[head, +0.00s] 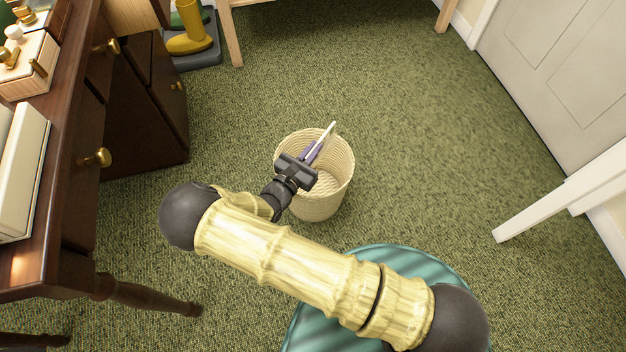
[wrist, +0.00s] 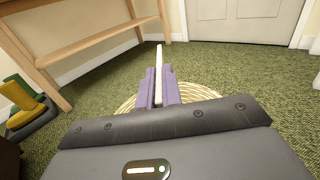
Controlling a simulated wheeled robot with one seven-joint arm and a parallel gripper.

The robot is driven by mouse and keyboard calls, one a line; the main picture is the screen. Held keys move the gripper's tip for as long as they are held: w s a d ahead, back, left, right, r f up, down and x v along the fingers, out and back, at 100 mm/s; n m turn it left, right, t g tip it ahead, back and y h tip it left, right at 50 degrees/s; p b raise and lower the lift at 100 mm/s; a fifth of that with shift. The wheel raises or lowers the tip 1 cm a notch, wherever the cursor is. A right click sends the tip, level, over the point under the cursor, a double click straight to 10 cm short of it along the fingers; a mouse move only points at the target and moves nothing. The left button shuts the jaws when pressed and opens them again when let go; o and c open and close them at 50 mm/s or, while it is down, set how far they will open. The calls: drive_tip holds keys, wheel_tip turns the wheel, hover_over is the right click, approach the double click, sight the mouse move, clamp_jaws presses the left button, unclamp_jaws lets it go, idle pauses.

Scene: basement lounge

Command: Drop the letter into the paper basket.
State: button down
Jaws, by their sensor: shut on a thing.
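The paper basket (head: 333,196) is a round cream woven basket standing on the green carpet in the middle of the head view. My gripper (head: 310,154) is over the basket's opening, its purple fingers shut on the white letter (head: 327,133). The letter is seen edge-on and sticks out past the fingertips, near the basket's far rim. In the wrist view the letter (wrist: 159,62) stands upright between the purple fingers (wrist: 158,86). Part of the basket's rim (wrist: 125,105) shows behind them; the rest is hidden by my gripper.
A dark wooden desk (head: 75,150) with brass knobs stands on the left. Yellow and green boots (head: 190,40) stand on a grey tray behind it. A white door (head: 560,60) and a white leg (head: 530,218) are on the right. Carpet around the basket is clear.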

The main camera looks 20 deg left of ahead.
drive_tip(key=shift+f+b, duration=2.35)
drive_tip(key=shift+f, duration=0.3)
drive_tip(key=c, duration=1.5)
unclamp_jaws()
drive_tip(key=shift+r, duration=0.1)
drive_tip(key=p+v, duration=0.6)
drive_tip(key=v, duration=1.1)
drive_tip(key=shift+s+p, duration=0.2)
drive_tip(key=shift+p, duration=0.1)
drive_tip(key=shift+w, duration=0.1)
